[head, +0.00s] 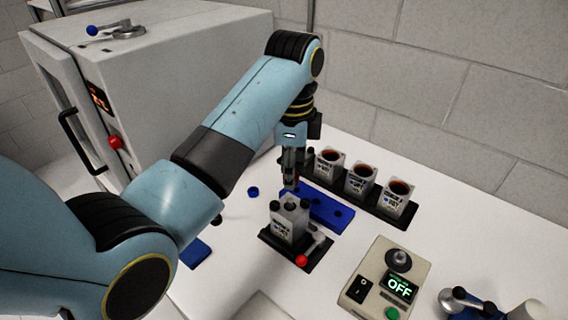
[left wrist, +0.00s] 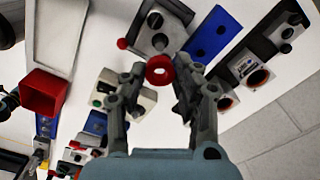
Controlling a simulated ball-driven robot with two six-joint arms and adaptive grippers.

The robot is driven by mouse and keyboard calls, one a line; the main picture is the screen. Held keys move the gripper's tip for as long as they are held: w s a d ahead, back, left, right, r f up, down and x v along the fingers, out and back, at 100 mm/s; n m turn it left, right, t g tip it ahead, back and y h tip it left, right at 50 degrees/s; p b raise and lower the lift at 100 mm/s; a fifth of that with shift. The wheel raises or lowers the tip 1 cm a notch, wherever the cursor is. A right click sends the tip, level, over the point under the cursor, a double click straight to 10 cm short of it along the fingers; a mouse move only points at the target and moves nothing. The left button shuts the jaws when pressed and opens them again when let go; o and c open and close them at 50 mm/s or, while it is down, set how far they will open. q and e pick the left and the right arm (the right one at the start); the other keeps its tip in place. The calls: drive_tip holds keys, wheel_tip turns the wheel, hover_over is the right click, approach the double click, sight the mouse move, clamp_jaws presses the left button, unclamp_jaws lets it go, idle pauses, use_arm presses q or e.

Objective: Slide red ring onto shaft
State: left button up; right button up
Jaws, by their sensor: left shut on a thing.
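The red ring (left wrist: 160,69) is between the fingertips of my left gripper (left wrist: 160,73) in the left wrist view; I cannot make it out in the head view. My left gripper (head: 290,183) points down, shut on the ring, just above and behind the grey servo unit (head: 287,222). The servo unit also shows in the left wrist view (left wrist: 152,22), beyond the ring. It has dark posts on top; a dark round part that may be the shaft (left wrist: 158,41) lies close to the ring's upper edge. The ring appears apart from it. My right gripper is not in view.
A blue holed tray (head: 325,208) lies right behind the servo unit, before a black rack with three cups (head: 362,178). A red-knobbed lever (head: 302,260) is at the unit's front. A control box reading OFF (head: 382,280) stands front right; a grey cabinet (head: 190,70) back left.

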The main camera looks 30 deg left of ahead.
sight(290, 200)
use_arm(q)
drive_tip(key=shift+f, duration=1.85)
drive_tip(key=shift+f, duration=0.2)
drive_tip(key=shift+f, duration=0.15)
drive_tip(key=shift+f+b, duration=0.3)
drive_tip(key=shift+f, duration=0.65)
drive_tip(key=o, duration=1.3)
drive_tip(key=shift+r, duration=0.1)
